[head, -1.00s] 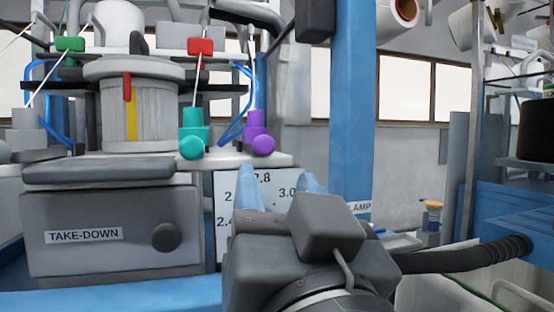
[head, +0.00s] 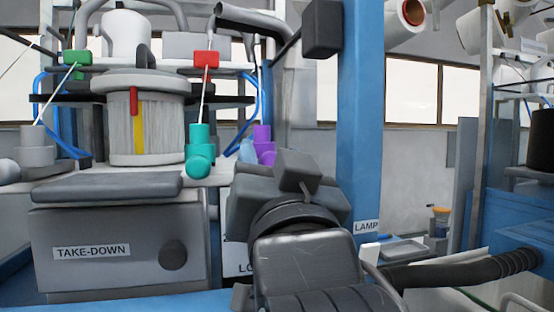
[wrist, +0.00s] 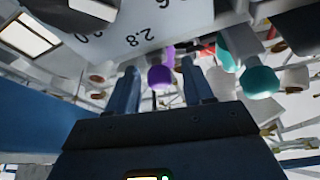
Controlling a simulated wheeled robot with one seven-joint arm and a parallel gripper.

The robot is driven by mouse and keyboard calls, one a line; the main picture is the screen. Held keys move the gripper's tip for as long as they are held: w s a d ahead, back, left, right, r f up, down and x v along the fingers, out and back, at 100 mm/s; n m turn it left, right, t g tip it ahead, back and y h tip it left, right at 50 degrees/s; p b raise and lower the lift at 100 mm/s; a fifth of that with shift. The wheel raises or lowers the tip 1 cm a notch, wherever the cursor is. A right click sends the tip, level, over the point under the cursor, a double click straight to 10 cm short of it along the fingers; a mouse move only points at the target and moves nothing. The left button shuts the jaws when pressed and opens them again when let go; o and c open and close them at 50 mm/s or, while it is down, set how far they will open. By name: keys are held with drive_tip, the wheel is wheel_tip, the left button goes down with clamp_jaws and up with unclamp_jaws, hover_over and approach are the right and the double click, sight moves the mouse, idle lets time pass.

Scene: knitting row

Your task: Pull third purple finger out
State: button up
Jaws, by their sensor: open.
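The purple finger (head: 264,142) stands on the machine's rim, right of the teal finger (head: 200,155). My gripper (head: 248,151) is just in front of it, and my gripper and wrist hide its lower part in the head view. In the wrist view the purple finger's round knob (wrist: 160,77) shows between the two open blue jaws of my gripper (wrist: 161,74). The jaws stand either side of the knob with a gap visible on both sides; contact does not show. The teal finger's knob (wrist: 259,82) lies outside the jaws to the right.
The grey take-down box (head: 115,250) is below left. A blue post (head: 361,120) with a lamp label rises close to the right of my arm. A white number card (wrist: 150,30) is near the jaws. A grey finger (head: 37,150) is at far left.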

clamp_jaws()
idle(0.3)
idle(0.3)
